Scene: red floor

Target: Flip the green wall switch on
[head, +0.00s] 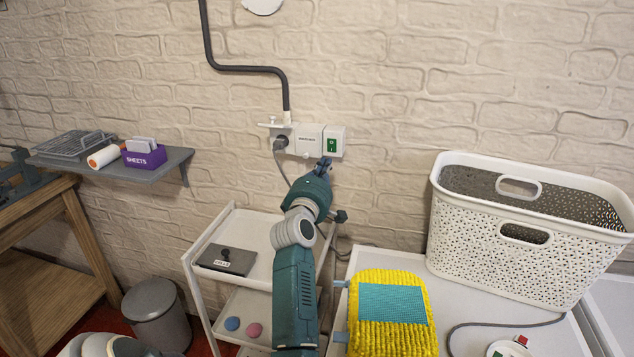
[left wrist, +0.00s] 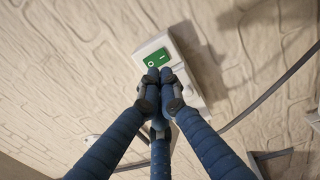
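The green wall switch (head: 332,145) sits in the right end of a white wall box on the brick wall. In the left wrist view the green switch (left wrist: 156,58) shows a circle mark and a line mark. My left gripper (head: 325,162) is just below the switch in the head view. In the left wrist view the fingertips of my left gripper (left wrist: 160,74) are together, with nothing seen between them, and overlap the lower edge of the switch. I cannot tell whether they touch it. My right gripper is not in view.
A plug (head: 281,142) with a cable sits left of the switch. Below are a white cart (head: 227,225), a yellow sponge mop pad (head: 388,338) and a white basket (head: 480,245). A wall shelf (head: 172,168) is at left. The wall right of the switch is clear.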

